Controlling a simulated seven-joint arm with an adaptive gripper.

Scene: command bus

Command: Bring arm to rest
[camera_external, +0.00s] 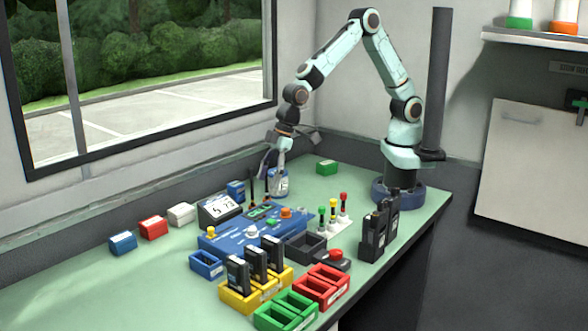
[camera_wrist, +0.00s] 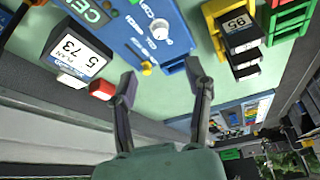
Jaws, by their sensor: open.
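My arm (camera_external: 366,55) rises from its base at the back right of the green table and bends down to the left. My gripper (camera_external: 270,172) points down near the back of the table, behind the blue control panel (camera_external: 250,238). In the external view it overlaps a small white and blue container (camera_external: 279,184); I cannot tell whether they touch. In the wrist view the two fingers of my gripper (camera_wrist: 161,72) are spread apart with nothing between them. The blue panel (camera_wrist: 128,38) shows beyond the fingertips.
A display box (camera_external: 220,209) stands left of the panel. Yellow (camera_external: 262,288), green (camera_external: 287,312) and red (camera_external: 322,287) trays line the front. Black radios (camera_external: 380,230) stand at the right edge. A dark vertical post (camera_external: 437,80) rises beside my base. The left table is mostly clear.

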